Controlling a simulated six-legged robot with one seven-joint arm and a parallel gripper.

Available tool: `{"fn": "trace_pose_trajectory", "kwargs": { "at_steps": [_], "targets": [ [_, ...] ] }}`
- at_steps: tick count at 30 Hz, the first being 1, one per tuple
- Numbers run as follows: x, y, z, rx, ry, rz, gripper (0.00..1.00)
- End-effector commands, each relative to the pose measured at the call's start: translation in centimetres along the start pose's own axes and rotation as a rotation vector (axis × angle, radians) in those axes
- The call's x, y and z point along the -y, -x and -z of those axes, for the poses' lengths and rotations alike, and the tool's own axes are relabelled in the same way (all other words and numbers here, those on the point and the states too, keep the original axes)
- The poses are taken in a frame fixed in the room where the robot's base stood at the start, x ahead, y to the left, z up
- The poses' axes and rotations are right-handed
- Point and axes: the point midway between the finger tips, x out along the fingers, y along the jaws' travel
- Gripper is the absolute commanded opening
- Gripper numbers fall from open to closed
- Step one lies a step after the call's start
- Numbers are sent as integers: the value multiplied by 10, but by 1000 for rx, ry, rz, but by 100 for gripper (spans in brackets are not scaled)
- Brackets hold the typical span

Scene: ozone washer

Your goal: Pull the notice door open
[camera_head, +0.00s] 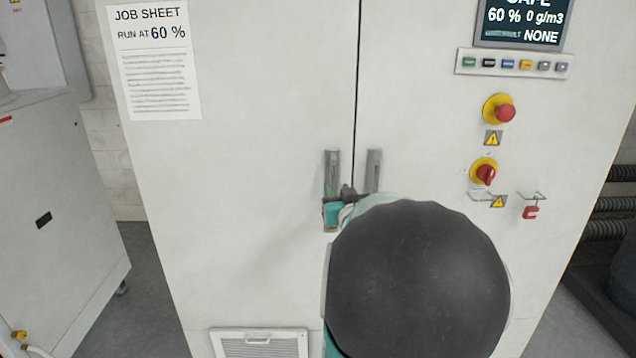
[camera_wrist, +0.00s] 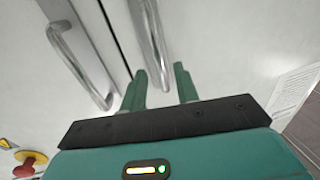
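The notice door (camera_head: 240,180) is the left door of the white cabinet and carries the job sheet (camera_head: 153,60). It looks shut, with a thin dark seam against the right door. Its grey handle (camera_head: 332,172) is upright beside the seam. My gripper (camera_head: 338,200) is at the lower part of this handle, partly hidden by my dark arm link. In the wrist view, my two green fingers (camera_wrist: 161,88) are apart. The end of the notice door's handle (camera_wrist: 149,35) appears between them; I cannot tell whether they touch it.
The right door's handle (camera_head: 373,171) is close beside my gripper. The right door also has a red stop button (camera_head: 505,113), a red-yellow switch (camera_head: 485,173) and a red padlock (camera_head: 531,212). A grey cabinet (camera_head: 55,210) stands at left, with open floor (camera_head: 150,290) between.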

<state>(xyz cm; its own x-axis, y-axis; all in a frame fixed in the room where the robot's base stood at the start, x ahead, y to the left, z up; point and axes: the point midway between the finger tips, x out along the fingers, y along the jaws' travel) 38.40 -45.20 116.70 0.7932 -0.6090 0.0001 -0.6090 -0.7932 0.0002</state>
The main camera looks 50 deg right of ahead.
Motion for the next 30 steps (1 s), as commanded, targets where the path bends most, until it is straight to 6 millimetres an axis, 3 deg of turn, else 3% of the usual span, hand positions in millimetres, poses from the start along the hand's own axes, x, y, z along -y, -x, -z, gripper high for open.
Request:
{"fn": "trace_pose_trajectory", "kwargs": {
  "at_steps": [3, 9, 20, 21, 26, 30],
  "targets": [
    [-1, -23, -1, 1, -3, 1, 31],
    [0, -49, 0, 0, -1, 2, 31],
    [0, -57, 0, 0, 1, 1, 31],
    [0, -57, 0, 0, 1, 1, 29],
    [0, -57, 0, 0, 1, 2, 0],
    [0, -57, 0, 0, 1, 2, 0]
  ]
}}
